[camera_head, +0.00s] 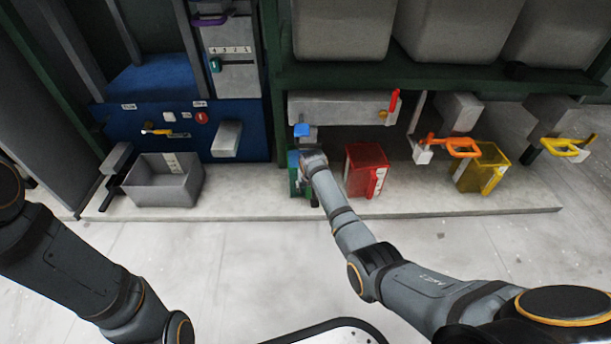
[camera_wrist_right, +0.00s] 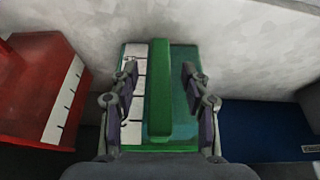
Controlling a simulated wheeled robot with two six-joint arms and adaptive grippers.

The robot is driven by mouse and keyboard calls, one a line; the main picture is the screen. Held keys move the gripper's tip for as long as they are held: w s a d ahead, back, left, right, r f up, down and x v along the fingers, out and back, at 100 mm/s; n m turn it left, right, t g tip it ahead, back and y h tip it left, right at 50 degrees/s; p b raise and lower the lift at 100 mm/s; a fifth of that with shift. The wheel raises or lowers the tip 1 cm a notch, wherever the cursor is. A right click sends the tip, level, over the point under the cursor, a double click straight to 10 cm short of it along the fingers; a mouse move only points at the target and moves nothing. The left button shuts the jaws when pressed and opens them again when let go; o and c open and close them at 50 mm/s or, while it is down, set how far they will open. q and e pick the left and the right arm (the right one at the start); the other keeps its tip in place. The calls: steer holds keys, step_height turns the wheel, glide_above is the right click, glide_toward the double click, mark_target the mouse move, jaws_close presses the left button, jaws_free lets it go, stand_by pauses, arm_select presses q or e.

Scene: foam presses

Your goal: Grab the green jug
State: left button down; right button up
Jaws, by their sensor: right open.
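The green jug (camera_wrist_right: 184,120) stands upright straight ahead in the right wrist view, with a white graduated strip and a raised green handle (camera_wrist_right: 160,90). In the head view the green jug (camera_head: 294,180) is mostly hidden behind my right arm. My right gripper (camera_wrist_right: 160,85) is open, with one finger on each side of the handle and a gap on both sides. In the head view the right gripper (camera_head: 309,190) is small and partly hidden by its wrist. My left arm shows at the lower left; its gripper is out of the picture.
A red jug (camera_head: 366,170) stands right of the green one, and a yellow jug (camera_head: 481,168) farther right. A blue tap (camera_head: 301,130) hangs above the green jug. A grey bin (camera_head: 163,181) stands left on the ledge (camera_head: 440,202). The floor in front is clear.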

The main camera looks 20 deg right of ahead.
jaws_close()
steer(key=shift+r, duration=0.1)
stand_by(0.4)
